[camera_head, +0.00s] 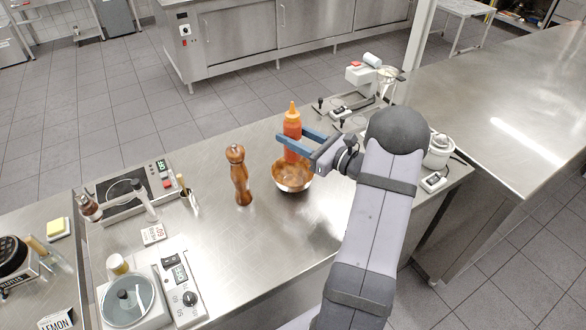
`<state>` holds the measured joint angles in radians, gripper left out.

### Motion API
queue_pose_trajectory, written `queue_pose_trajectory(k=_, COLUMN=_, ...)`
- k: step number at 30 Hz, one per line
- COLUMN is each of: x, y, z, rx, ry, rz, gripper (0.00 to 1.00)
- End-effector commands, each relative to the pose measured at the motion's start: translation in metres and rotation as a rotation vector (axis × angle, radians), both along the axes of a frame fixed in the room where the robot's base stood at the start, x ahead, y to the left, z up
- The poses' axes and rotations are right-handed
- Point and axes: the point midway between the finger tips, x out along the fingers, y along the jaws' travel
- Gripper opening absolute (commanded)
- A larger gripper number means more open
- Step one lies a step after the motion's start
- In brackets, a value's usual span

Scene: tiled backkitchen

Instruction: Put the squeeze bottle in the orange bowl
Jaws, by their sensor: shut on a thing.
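The squeeze bottle (292,122) is red with an orange pointed cap and stands upright between the fingers of my gripper (297,139). My gripper reaches in from the right with blue fingers, shut on the bottle's middle. The orange bowl (293,183) sits on the steel counter directly below and in front of the bottle in the head view. The bottle's lower part shows at the bowl's far rim. I cannot tell whether its base is inside, above or behind the bowl.
A wooden pepper mill (239,175) stands close left of the bowl. Metal equipment (352,110) stands behind right, and a white pot (439,151) is right of my arm. The counter in front of the bowl is clear.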

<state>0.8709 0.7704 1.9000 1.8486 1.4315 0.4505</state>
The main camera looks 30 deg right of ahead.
Motion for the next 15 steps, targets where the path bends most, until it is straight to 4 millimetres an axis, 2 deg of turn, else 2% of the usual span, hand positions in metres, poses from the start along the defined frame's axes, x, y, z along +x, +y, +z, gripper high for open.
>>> queue_pose_trajectory(k=15, x=0.0, y=0.001, z=-0.053, rx=0.001, ry=-0.001, rz=0.002, gripper=0.1)
